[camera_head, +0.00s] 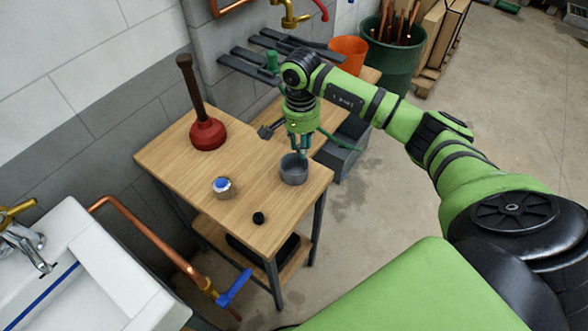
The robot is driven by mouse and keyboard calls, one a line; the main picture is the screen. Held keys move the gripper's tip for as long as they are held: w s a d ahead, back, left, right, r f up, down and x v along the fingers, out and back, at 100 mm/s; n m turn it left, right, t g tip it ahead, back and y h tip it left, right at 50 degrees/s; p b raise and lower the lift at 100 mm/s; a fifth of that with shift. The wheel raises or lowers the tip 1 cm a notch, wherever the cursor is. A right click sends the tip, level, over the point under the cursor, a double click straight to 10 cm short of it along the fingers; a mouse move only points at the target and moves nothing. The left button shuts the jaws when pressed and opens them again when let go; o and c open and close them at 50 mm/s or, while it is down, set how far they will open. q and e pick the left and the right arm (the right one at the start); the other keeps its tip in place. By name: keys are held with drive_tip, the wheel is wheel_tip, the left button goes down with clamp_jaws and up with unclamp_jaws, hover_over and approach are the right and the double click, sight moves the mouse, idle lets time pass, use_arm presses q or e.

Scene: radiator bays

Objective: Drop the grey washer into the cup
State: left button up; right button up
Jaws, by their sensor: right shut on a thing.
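A grey cup (294,176) stands upright on the wooden table near its right edge. My right gripper (301,153) points down at the cup's mouth, with its fingertips at or just above the rim. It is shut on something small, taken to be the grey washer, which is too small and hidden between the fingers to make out. I cannot tell whether the fingertips are inside the cup. My left gripper is not in view.
A red plunger (208,134), a blue-and-white capped item (222,188) and a small black piece (259,218) stand on the wooden table (180,160). A white sink (85,275) and copper pipe (140,240) are at left. A green bin (392,55) stands behind.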

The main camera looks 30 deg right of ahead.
wheel_tip(320, 180, down, 4)
drive_tip(key=shift+f+b, duration=0.2)
drive_tip(key=shift+b, duration=0.8)
drive_tip(key=shift+f, duration=0.4)
drive_tip(key=o, duration=0.9)
drive_tip(key=shift+r, duration=0.1)
wheel_tip(320, 180, up, 12)
drive_tip(key=shift+w+a+f, duration=0.1)
drive_tip(key=shift+w+a, duration=0.05)
